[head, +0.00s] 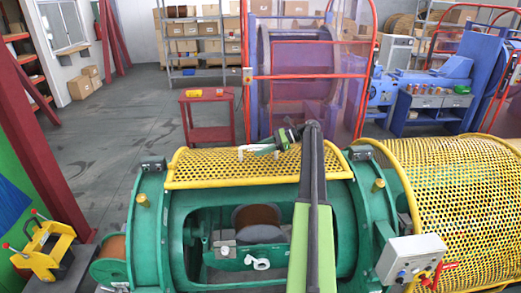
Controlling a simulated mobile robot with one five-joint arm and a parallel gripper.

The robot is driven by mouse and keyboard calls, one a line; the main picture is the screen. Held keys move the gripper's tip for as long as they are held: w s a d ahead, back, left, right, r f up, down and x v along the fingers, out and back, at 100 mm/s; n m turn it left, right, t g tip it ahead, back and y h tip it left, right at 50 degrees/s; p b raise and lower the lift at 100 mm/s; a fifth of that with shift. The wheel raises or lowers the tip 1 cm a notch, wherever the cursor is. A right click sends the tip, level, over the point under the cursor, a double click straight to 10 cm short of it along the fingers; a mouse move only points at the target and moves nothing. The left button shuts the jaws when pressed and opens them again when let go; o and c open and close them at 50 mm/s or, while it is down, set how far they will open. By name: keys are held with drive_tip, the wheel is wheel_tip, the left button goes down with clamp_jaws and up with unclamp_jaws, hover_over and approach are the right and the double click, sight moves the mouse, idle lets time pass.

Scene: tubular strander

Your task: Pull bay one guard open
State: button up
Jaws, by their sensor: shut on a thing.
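The bay one guard (215,171) is a yellow perforated panel lying across the top of the green strander body. Below its front edge the bay is uncovered, and a brown bobbin (257,217) shows inside. My arm reaches from the bottom of the head view up over the bay. My gripper (262,150) is shut at the handle on the guard's upper edge. The jaws are small in the picture, and much of the handle is hidden by them.
A second yellow mesh guard (465,190) covers the bay at right, with a grey control box (408,255) in front. A red table (207,112) stands behind. Grey floor at left is clear.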

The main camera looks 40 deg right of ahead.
drive_tip(key=shift+s, duration=0.1)
drive_tip(key=s+d+r+p, duration=0.4)
drive_tip(key=s+r+p, duration=0.6)
drive_tip(key=r+p, duration=0.1)
drive_tip(key=shift+s+d, duration=0.25)
drive_tip(key=shift+d, duration=0.15)
